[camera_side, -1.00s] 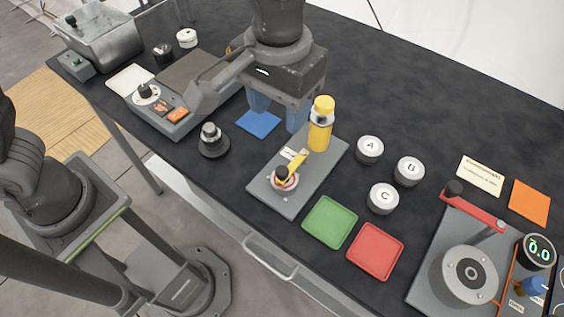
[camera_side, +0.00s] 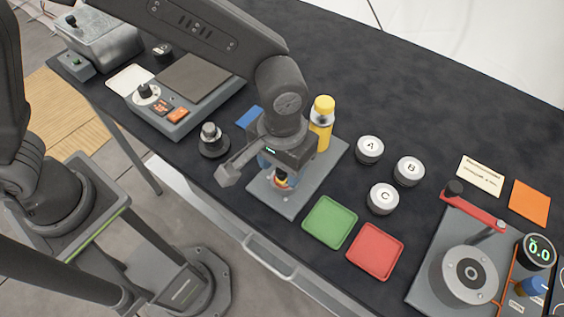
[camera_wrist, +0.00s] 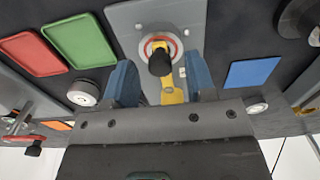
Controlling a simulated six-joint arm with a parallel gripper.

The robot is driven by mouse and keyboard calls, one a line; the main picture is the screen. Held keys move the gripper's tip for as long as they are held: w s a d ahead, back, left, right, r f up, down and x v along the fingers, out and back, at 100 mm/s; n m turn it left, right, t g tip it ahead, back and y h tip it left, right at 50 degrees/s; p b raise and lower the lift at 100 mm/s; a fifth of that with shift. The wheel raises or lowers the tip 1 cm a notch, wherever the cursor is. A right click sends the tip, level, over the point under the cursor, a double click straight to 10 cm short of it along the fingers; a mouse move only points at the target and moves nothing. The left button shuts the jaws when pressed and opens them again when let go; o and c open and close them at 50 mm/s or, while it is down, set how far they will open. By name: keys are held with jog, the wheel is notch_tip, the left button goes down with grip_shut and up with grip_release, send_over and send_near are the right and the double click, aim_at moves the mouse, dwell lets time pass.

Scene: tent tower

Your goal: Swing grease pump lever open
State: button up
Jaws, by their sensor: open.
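The grease pump is a grey plate (camera_side: 298,203) carrying a yellow bottle (camera_side: 320,128) and a yellow lever (camera_wrist: 172,95). The lever has a black knob (camera_wrist: 160,62) over a red-and-white ring (camera_wrist: 150,44). My gripper (camera_side: 277,172) is low over the front part of the plate, and its body hides most of the lever in the side view. In the wrist view my gripper (camera_wrist: 163,80) is open, with one blue finger on each side of the yellow lever. Gaps show between the fingers and the lever.
Green tray (camera_side: 330,222) and red tray (camera_side: 375,251) lie right of the plate. Jars A (camera_side: 370,149), B (camera_side: 409,171) and C (camera_side: 383,198) stand farther right. A black knobbed weight (camera_side: 211,141) stands left of my gripper. A blue square (camera_side: 249,117) lies behind it.

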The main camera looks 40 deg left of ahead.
jog(key=shift+f, duration=0.1)
jog(key=shift+c, duration=0.3)
grip_shut()
